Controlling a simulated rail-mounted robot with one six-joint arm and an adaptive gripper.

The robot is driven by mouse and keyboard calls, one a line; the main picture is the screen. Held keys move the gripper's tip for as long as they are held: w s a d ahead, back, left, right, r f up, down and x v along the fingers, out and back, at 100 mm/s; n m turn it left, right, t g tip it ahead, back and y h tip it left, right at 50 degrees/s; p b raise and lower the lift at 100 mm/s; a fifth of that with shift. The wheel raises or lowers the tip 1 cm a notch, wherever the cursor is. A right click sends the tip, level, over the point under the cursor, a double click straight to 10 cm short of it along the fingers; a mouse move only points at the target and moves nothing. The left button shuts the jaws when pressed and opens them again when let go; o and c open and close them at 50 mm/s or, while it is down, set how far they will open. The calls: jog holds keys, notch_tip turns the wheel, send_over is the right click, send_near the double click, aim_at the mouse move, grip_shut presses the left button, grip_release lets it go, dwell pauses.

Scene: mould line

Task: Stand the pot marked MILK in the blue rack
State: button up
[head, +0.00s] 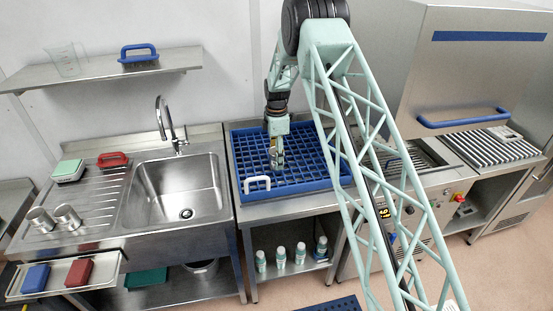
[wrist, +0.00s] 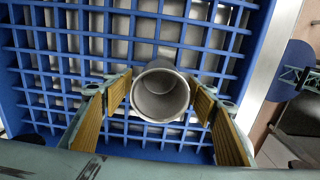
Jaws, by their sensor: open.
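The blue rack (head: 312,176) is a wide grid tray on the steel table right of the sink, and its grid fills much of the wrist view (wrist: 75,95). A round grey metal pot (wrist: 160,92) is at the rack, its open mouth facing the wrist camera. No MILK mark shows on it. My gripper (head: 277,166) is over the rack. In the wrist view its yellow-padded fingers (wrist: 160,104) are open on either side of the pot, with small gaps. How deep the pot sits in the grid is hidden.
Two metal pots (head: 40,219) (head: 67,216) lie tilted on the drainboard left of the sink (head: 180,190). A white handle-shaped item (head: 257,184) is at the rack's front left. A tap (head: 168,125) rises behind the sink. A machine with a blue handle (head: 462,120) stands at right.

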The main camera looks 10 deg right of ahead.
jog(key=shift+r, duration=0.15)
notch_tip(320, 180, up, 12)
jog(key=b, duration=0.1)
dwell(0.6)
jog(key=shift+r, duration=0.1)
dwell(0.7)
